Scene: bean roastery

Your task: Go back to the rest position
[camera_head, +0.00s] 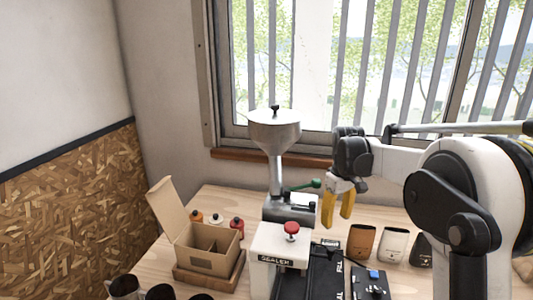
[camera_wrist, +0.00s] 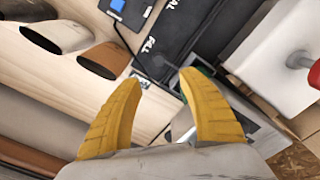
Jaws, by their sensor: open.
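My gripper (camera_head: 338,208) has yellow fingers and hangs above the table, just right of the green-knobbed lever of the hopper machine in the head view. In the wrist view my gripper (camera_wrist: 163,105) shows its two fingers spread apart with nothing between them. Below the fingers lie part of the machine's dark base and the table edge. My white and black arm reaches in from the right of the head view.
A metal hopper machine (camera_head: 277,132), a white sealer (camera_head: 268,247) with a red knob, and an open cardboard box (camera_head: 210,262) stand on the wooden table (camera_head: 211,196). Several pouches (camera_head: 394,246) stand at right. A barred window (camera_head: 355,60) is behind.

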